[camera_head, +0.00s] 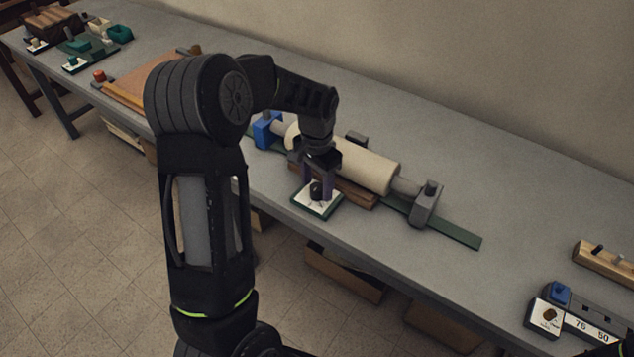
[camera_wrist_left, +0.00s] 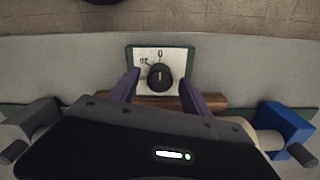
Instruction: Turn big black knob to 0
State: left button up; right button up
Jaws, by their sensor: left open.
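The big black knob (camera_head: 316,193) sits on a white dial plate with a green edge (camera_head: 318,210) at the front edge of the bench. In the left wrist view the knob (camera_wrist_left: 160,77) shows a short pale mark running roughly up and down the picture. A "0" is printed above it on the plate (camera_wrist_left: 176,57), with another label at upper left, too small to read surely. My left gripper (camera_head: 317,178) points down over the knob and is open. Its purple fingers (camera_wrist_left: 159,82) stand on either side of the knob; I cannot tell whether they touch it.
Behind the knob lies a lathe-like fixture with a cream cylinder (camera_head: 368,165), a blue block (camera_head: 267,130) and a grey end block (camera_head: 426,205) on a green strip. A blue-topped device with numbers (camera_head: 557,297) is at lower right. The bench between is clear.

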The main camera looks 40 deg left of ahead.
aim_at(317, 187)
pick_arm(q)
jog(key=shift+r, duration=0.15)
notch_tip(317, 187, up, 8)
jog(key=shift+f+b, duration=0.2)
jog(key=shift+b, duration=0.1)
jog(key=shift+f, duration=0.1)
dwell(0.5)
